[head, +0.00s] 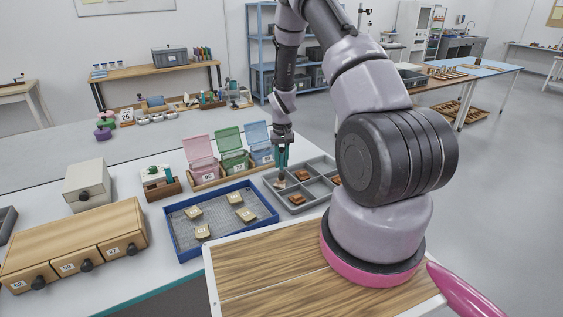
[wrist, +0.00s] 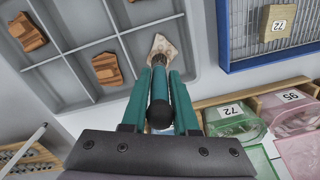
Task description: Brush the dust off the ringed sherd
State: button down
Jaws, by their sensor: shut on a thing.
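My gripper (head: 282,158) points down over the grey compartment tray (head: 326,163). In the wrist view my gripper (wrist: 160,78) has its teal fingers shut on a slim brush (wrist: 159,112) with a dark rounded handle end. A pale, dusty-looking sherd (wrist: 165,46) lies in a tray compartment right at the brush's far end; it also shows below the gripper in the head view (head: 280,184). No ring is clear to me. Reddish-brown sherds (wrist: 106,68) lie in other compartments.
A blue mesh tray (head: 172,238) with several tagged pale sherds is left of the grey tray. Pink, green and blue lidded boxes (head: 233,161) stand behind. A wooden drawer unit (head: 75,245) is at far left. A wooden board (head: 265,275) lies in front.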

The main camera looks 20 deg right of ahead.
aim_at(283, 148)
jog(key=shift+w+a, duration=0.3)
jog(key=shift+a, duration=0.15)
jog(key=shift+s+d+f, duration=0.1)
jog(key=shift+s+d, duration=0.4)
jog(key=shift+d, duration=0.2)
jog(key=shift+w+a, duration=0.45)
jog(key=shift+a, duration=0.2)
jog(key=shift+s+d, duration=0.4)
jog(key=shift+d, duration=0.25)
jog(key=shift+w+a, duration=0.45)
jog(key=shift+a, duration=0.3)
jog(key=shift+s+d, duration=0.5)
jog(key=shift+d, duration=0.3)
jog(key=shift+r, duration=0.25)
jog(key=shift+r, duration=2.9)
